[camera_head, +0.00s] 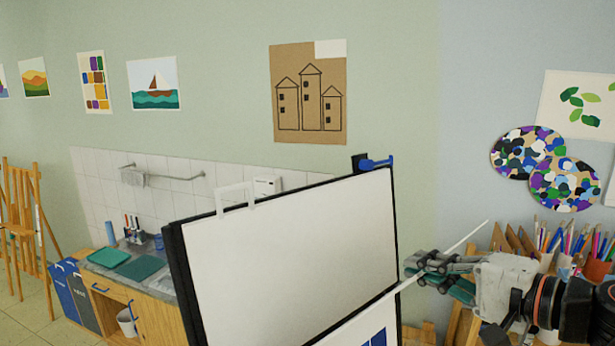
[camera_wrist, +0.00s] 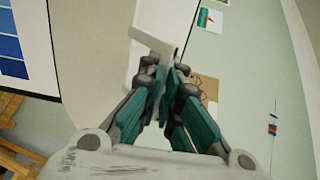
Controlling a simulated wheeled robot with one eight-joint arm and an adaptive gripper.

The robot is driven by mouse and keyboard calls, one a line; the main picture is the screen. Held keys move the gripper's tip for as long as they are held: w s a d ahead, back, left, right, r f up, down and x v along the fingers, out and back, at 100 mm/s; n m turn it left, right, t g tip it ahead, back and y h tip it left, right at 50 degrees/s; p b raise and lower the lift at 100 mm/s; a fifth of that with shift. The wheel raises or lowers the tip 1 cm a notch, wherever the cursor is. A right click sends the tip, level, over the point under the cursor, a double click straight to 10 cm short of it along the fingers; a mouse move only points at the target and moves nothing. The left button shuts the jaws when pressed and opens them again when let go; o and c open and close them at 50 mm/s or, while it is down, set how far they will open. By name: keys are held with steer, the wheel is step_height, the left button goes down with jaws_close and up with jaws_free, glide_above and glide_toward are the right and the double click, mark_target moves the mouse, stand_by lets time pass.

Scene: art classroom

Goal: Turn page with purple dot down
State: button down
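A flip chart (camera_head: 290,260) with a dark frame stands in the middle of the head view, showing a blank white page. A white handle-like tab (camera_head: 235,198) sticks up at its top left. A lower page with blue squares (camera_head: 372,338) shows in front; blue squares also show in the wrist view (camera_wrist: 12,50). My gripper (camera_head: 418,268) is right of the chart. In the wrist view its teal fingers (camera_wrist: 162,78) are closed around a white tab (camera_wrist: 155,35), joined to a pale, curved sheet (camera_wrist: 95,55). No purple dot is visible.
A blue clip (camera_head: 376,163) sits at the chart's top right. A shelf with pencil cups (camera_head: 598,265) stands close to my arm on the right. A sink counter (camera_head: 140,275) and a wooden easel (camera_head: 22,225) are at the left.

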steer(key=shift+s+d+f+b, duration=0.3)
steer(key=shift+s+d+f, duration=0.45)
steer(key=shift+s+d, duration=0.2)
steer(key=s+d+f+b, duration=0.4)
steer(key=s+f, duration=0.1)
steer(key=f, duration=0.2)
steer(key=shift+s+d+b, duration=0.15)
steer(key=shift+s+b, duration=0.05)
steer(key=shift+b, duration=0.15)
stand_by(0.4)
